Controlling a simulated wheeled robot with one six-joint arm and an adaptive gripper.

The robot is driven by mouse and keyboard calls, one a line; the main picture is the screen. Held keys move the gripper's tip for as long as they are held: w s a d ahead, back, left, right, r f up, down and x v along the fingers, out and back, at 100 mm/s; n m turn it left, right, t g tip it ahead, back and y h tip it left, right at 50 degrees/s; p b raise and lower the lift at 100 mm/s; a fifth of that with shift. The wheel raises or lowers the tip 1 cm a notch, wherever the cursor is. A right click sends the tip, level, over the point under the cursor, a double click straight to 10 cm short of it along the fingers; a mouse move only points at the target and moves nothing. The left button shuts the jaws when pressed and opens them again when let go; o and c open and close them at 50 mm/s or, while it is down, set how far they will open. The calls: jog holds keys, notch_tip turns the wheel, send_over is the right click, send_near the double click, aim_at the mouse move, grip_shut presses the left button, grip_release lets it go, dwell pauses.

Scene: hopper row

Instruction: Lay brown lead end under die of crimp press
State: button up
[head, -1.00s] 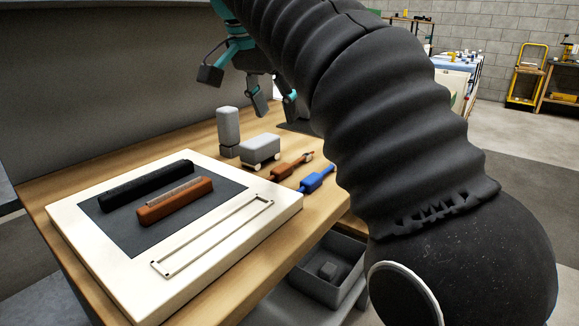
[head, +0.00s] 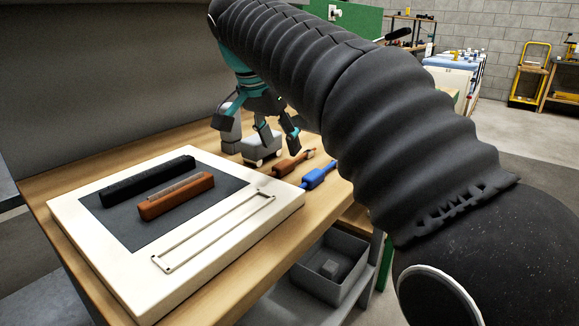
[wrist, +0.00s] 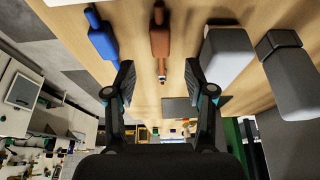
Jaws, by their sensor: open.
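The brown lead (head: 288,166) lies on the wooden table beside a blue lead (head: 319,177). In the wrist view the brown lead (wrist: 160,42) points its thin, pale-tipped end toward my gripper, between the fingers' lines. My gripper (head: 281,143) is open and empty, above and just behind the brown lead in the head view; its fingers also show in the wrist view (wrist: 158,82). A grey block on small pale feet (head: 261,148) and a grey upright body (head: 231,136) stand left of the lead, partly behind my gripper. I cannot make out the press die.
A white board (head: 75,215) with a dark panel, a black bar (head: 148,181), a brown bar (head: 176,196) and a slotted frame (head: 213,232) fills the table's front. A grey bin (head: 330,268) sits below the table edge. A dark flat plate (wrist: 180,108) lies on the table.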

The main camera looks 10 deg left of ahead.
aim_at(285, 161)
jog(key=x, duration=0.5)
jog(key=shift+a+b, duration=0.1)
jog(key=shift+b, duration=0.3)
jog(key=shift+s, duration=0.1)
grip_shut()
